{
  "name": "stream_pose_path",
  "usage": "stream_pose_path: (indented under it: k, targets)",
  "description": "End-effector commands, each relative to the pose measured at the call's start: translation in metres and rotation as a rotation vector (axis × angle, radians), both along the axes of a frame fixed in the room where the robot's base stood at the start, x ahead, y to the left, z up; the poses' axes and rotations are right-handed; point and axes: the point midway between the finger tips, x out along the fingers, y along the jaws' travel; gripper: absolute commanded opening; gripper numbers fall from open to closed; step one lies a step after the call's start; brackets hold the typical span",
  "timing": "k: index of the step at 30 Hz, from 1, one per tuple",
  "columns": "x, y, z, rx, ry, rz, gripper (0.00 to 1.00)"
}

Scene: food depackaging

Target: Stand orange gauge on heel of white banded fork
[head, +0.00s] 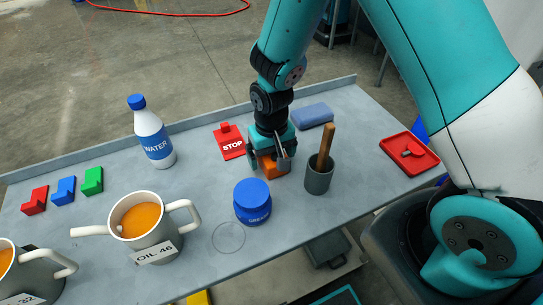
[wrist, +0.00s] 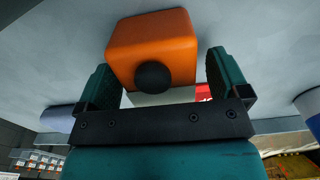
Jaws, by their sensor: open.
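The orange gauge (head: 267,166) is a block at the middle of the table, partly hidden by my gripper (head: 270,158). In the wrist view the orange gauge (wrist: 150,40) has rounded edges and a round dark knob on its near face. It lies between and just beyond the two fingertips of my gripper (wrist: 163,80). The fingers are apart, one on each side of the gauge, with gaps showing. A pale strip shows below the gauge there; I cannot tell what it belongs to. I cannot make out a white banded fork in either view.
A grey cup (head: 318,178) with a wooden handle (head: 326,142) stands close right of my gripper. A blue jar (head: 252,205) is in front, a red STOP piece (head: 229,142) left, a blue block (head: 312,115) behind. A red tray (head: 411,157) is right. A water bottle (head: 150,133) and oil jugs (head: 157,240) stand left.

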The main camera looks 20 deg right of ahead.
Motion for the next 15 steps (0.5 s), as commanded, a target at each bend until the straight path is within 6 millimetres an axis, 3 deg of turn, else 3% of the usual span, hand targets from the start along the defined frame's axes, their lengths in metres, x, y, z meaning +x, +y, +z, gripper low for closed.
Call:
stream_pose_path:
  k: [1,9,11,15]
  targets:
    - [0.0000,0.0000,0.0000,0.000,0.000,0.000,0.94]
    - [-0.0001,-0.0001,0.0003,0.000,0.000,0.000,0.32]
    - [0.0001,0.0000,0.0006,0.000,0.000,0.000,0.26]
    - [0.0001,0.0000,0.0007,0.000,0.000,0.000,0.26]
